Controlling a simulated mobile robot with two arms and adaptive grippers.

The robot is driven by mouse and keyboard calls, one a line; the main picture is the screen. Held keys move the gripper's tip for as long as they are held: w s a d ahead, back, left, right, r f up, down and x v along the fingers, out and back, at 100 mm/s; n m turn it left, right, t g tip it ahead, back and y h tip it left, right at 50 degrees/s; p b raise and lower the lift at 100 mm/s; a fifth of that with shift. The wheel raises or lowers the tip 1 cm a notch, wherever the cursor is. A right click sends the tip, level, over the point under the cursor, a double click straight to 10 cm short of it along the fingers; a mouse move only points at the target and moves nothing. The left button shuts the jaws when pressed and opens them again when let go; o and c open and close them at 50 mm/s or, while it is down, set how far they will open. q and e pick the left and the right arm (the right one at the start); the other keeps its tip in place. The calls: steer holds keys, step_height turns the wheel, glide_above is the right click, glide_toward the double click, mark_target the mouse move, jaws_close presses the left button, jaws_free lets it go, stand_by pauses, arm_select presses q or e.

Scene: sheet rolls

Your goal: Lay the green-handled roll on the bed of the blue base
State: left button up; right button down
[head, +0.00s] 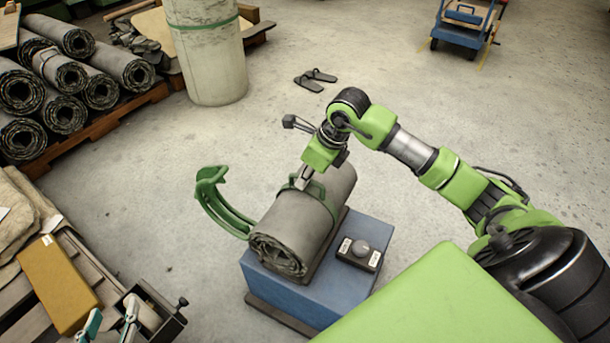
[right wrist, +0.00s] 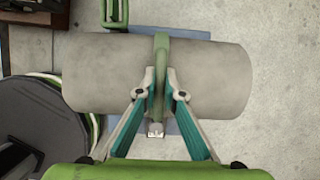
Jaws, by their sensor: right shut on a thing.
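The grey roll (head: 295,228) with a green handle (head: 317,189) lies lengthwise over the bed of the blue base (head: 300,292). Whether it touches the bed or hangs just above it, I cannot tell. My right gripper (head: 303,180) is shut on the green handle from above. In the right wrist view, its fingers (right wrist: 166,97) pinch the handle (right wrist: 160,60) at the middle of the roll (right wrist: 105,75). A curved green arm (head: 222,205) stands raised at the base's left side. My left gripper (head: 111,320) is at the bottom left, its fingers apart and empty.
Several other rolls (head: 65,75) are stacked on a pallet at upper left. A yellow-brown box (head: 58,283) lies at lower left. The floor (head: 440,130) behind the base is mostly clear.

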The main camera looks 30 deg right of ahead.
mark_target(305, 189)
steer(key=x, duration=0.2)
steer(key=shift+s+d+f+b, duration=0.1)
steer(key=shift+d+f+b, duration=0.05)
steer(key=shift+f+b, duration=0.25)
arm_select(q)
steer(key=shift+w+d+r+t+h, duration=0.1)
steer(key=shift+w+d+r+t, duration=0.1)
steer(key=shift+w+r+t, duration=0.4)
steer(key=shift+w+d+r+t+h, duration=0.1)
steer(key=shift+w+d+r+t, duration=0.15)
steer(key=shift+r, duration=0.7)
steer(key=shift+w+d+r+t+h, duration=0.15)
steer(key=shift+w+r+t, duration=0.25)
steer(key=shift+r, duration=0.35)
arm_select(e)
steer(key=shift+f, duration=0.15)
arm_select(q)
steer(key=shift+w+r, duration=0.15)
steer(key=shift+r, duration=0.15)
arm_select(e)
steer(key=shift+f, duration=0.1)
steer(key=c, duration=2.3)
jaws_free()
steer(key=shift+s+f, duration=0.25)
steer(key=shift+f, duration=0.05)
steer(key=shift+o, duration=0.7)
steer(key=shift+r, duration=0.1)
arm_select(q)
steer(key=shift+r+t, duration=0.1)
steer(key=shift+t, duration=0.15)
